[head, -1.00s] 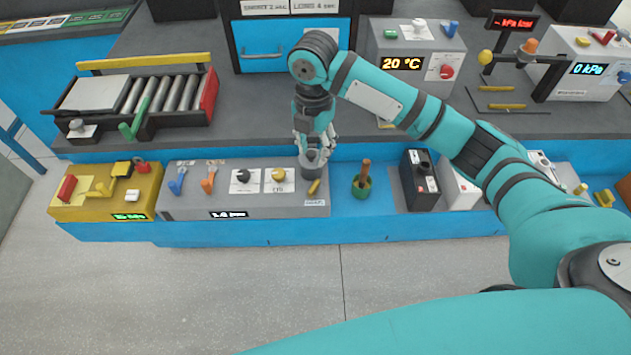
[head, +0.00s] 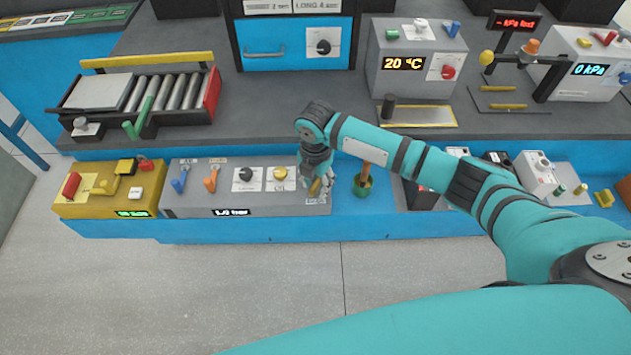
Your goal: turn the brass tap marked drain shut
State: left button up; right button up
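The brass tap (head: 315,187) is a small yellow handle at the right end of the grey panel (head: 190,210), above a small label too small to read surely. My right gripper (head: 317,186) points down over it, its fingers spread to either side of the handle. I cannot tell whether they touch it. The grey cup-like fitting behind the tap is mostly hidden by the gripper. My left gripper is not in view.
A green pot with a brown handle (head: 363,183) stands close to the right of my gripper. Black (head: 281,174) and yellow knobs sit on the panel to the left, with blue (head: 179,181) and orange levers (head: 211,181). A yellow box (head: 70,207) stands at the far left.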

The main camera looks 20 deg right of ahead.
grip_shut()
jog(key=m+p, duration=0.2)
jog(key=p, duration=0.1)
jog(key=shift+r, duration=0.25)
jog(key=m+p, duration=0.2)
jog(key=m, duration=0.1)
jog(key=m+p, duration=0.3)
jog(key=shift+m, duration=0.3)
jog(key=shift+f+m+p, duration=0.15)
jog(key=shift+m+p, duration=0.85)
jog(key=shift+m, duration=0.6)
